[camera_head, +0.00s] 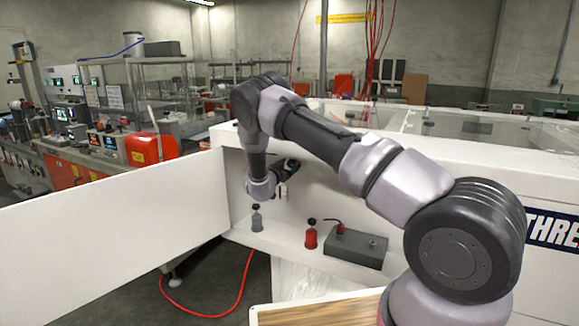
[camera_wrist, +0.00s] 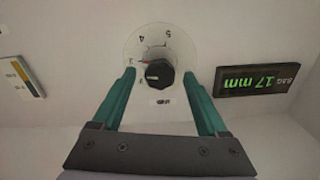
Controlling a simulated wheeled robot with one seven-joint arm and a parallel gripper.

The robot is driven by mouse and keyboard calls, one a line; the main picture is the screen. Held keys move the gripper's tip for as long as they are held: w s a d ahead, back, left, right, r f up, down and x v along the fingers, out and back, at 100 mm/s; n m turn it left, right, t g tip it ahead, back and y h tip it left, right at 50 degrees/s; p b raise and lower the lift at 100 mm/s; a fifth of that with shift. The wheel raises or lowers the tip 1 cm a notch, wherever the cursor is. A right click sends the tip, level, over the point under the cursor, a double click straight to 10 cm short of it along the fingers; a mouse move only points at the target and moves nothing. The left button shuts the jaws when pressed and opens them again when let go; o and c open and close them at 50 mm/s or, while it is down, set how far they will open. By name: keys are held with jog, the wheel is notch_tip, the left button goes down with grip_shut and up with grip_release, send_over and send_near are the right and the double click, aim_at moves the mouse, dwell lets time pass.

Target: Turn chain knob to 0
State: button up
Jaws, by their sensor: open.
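The chain knob (camera_wrist: 160,74) is a black round knob on a pale dial with printed numbers, seen in the wrist view. Numbers 3, 4 and 5 can be made out; the lower ones are too small to read surely. A small red mark shows near the 3. My gripper (camera_wrist: 163,82) is open, with its green fingers on either side of the knob and a gap at each side. In the head view my gripper (camera_head: 284,170) is at the white machine's recessed panel, and my arm hides most of the knob area.
A display (camera_wrist: 258,80) reading 17 mm is right of the dial, and a small label (camera_wrist: 18,78) is at left. Below my gripper, a grey bottle (camera_head: 257,219), a red bottle (camera_head: 311,236) and a grey box (camera_head: 355,247) stand on the ledge. An open white door (camera_head: 120,235) extends left.

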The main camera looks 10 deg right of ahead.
grip_shut()
dwell(0.4)
jog(key=n, duration=0.4)
jog(key=shift+w+n, duration=0.1)
jog(key=shift+n, duration=0.3)
jog(key=n, duration=0.5)
jog(key=shift+a+f+n, duration=0.1)
jog(key=shift+n, duration=0.2)
jog(key=n, duration=0.9)
jog(key=shift+f+n, duration=0.1)
jog(key=shift+n, duration=0.3)
